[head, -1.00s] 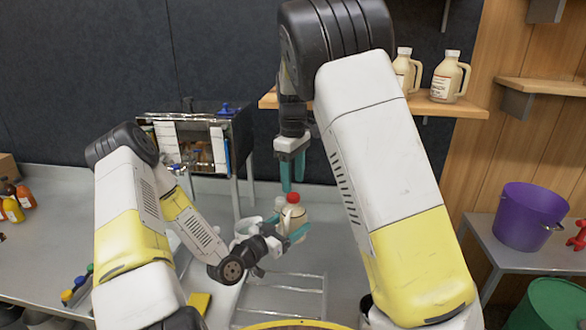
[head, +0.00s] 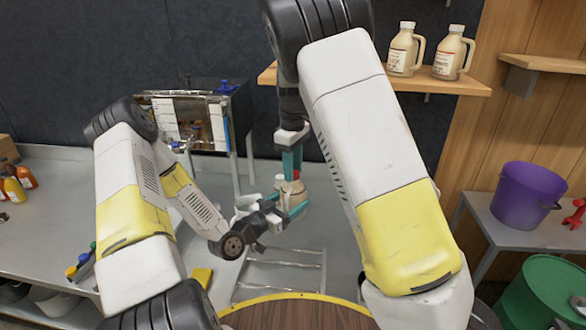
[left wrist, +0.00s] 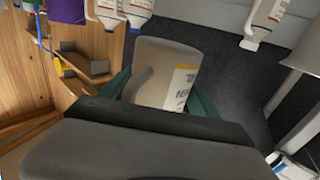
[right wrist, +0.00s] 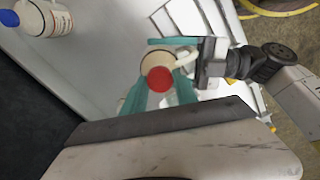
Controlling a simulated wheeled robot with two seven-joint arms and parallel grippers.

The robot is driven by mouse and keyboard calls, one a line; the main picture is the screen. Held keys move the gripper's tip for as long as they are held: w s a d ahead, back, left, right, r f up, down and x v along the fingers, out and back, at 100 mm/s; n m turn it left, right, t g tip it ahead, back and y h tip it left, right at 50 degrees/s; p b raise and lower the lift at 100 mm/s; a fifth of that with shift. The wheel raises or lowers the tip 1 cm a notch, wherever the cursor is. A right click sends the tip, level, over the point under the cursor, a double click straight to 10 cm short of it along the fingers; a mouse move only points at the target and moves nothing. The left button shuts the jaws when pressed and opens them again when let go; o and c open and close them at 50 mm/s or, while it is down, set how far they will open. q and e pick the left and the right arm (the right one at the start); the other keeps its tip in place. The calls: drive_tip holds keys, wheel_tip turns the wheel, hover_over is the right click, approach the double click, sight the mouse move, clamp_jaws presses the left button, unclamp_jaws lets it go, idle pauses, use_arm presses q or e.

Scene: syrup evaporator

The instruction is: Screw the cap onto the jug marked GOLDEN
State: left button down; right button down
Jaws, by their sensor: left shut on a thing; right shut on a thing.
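My left gripper (head: 288,208) is shut on the body of a cream jug (head: 288,188). In the left wrist view the jug (left wrist: 155,70) sits between the teal fingers, its label (left wrist: 182,88) partly visible but not readable as GOLDEN. A red cap (right wrist: 160,79) shows over the jug's mouth in the right wrist view. My right gripper (right wrist: 160,82) is shut on the cap, pointing down from above. In the head view the right gripper (head: 291,164) largely hides the cap. Whether the cap is seated on the neck cannot be told.
Two jugs (head: 403,52) stand on the wooden shelf (head: 450,83). A blue-capped jug (right wrist: 45,18) is on the bench. A metal rack (head: 280,272) lies below the grippers. A purple bucket (head: 528,197) stands on a side table at the right.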

drive_tip(key=m, duration=0.6)
drive_tip(key=shift+m, duration=0.4)
drive_tip(key=m, duration=0.4)
drive_tip(key=shift+m, duration=0.3)
drive_tip(key=m, duration=0.3)
drive_tip(key=c, duration=0.9)
unclamp_jaws()
wheel_tip(320, 180, up, 12)
